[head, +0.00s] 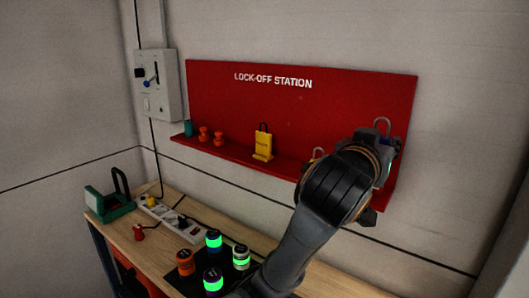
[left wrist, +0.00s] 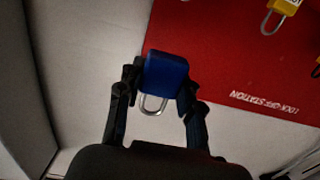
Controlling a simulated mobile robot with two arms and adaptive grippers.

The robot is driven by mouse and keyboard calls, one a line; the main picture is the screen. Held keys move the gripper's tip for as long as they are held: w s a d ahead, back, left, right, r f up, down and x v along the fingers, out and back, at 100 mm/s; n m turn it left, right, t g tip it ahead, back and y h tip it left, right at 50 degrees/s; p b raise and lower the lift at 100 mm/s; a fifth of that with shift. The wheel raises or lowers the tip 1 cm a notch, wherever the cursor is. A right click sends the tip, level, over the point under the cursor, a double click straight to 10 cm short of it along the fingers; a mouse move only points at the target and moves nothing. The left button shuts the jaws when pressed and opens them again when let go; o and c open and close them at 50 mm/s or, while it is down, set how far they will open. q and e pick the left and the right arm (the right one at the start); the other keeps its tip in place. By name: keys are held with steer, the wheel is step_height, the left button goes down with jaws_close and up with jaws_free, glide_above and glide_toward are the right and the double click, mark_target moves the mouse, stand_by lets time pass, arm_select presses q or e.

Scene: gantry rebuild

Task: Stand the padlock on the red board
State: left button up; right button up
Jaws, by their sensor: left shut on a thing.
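The blue padlock (left wrist: 165,72) is between the two fingers of my left gripper (left wrist: 158,85) in the left wrist view. Its metal shackle also shows above my left gripper (head: 384,152) in the head view, pointing up; the body is mostly hidden there by the gripper. The gripper is shut on the padlock in front of the right end of the red board (head: 300,110). The board is on the wall, with a red shelf ledge (head: 240,156) along its bottom. I cannot tell whether the padlock touches the ledge. My right gripper is not in view.
A yellow padlock (head: 263,147) stands mid-ledge; another shackle (head: 318,153) shows beside my arm. Small red pieces (head: 204,134) and a teal piece (head: 188,128) sit at the ledge's left. Below, the wooden bench (head: 125,236) holds a power strip (head: 172,219) and several banded cylinders (head: 214,240).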

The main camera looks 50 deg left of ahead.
arm_select(q)
steer(key=shift+w+d, duration=0.1)
steer(key=shift+w, duration=0.1)
steer(key=w+a+f+p, duration=0.1)
steer(key=w+a+f, duration=0.1)
steer(key=a, duration=0.1)
steer(key=w+a+f+p, duration=0.1)
steer(key=w+a+f, duration=0.1)
steer(key=a+f, duration=0.1)
steer(key=w+a+f+p, duration=0.1)
steer(key=w+a+f, duration=0.1)
steer(key=a, duration=0.1)
steer(key=shift+w+a+f, duration=0.25)
steer(key=shift+a+f, duration=0.05)
steer(key=shift+w+a+f+p, duration=0.25)
steer(key=shift+f+p, duration=0.05)
steer(key=shift+f, duration=0.2)
steer(key=f, duration=0.1)
steer(key=f+p, duration=0.1)
steer(key=a+f+p, duration=0.1)
steer(key=shift+w+f, duration=0.25)
steer(key=shift+f, duration=0.15)
steer(key=shift+d+f, duration=0.15)
steer(key=shift+f, duration=0.2)
steer(key=o, duration=1.2)
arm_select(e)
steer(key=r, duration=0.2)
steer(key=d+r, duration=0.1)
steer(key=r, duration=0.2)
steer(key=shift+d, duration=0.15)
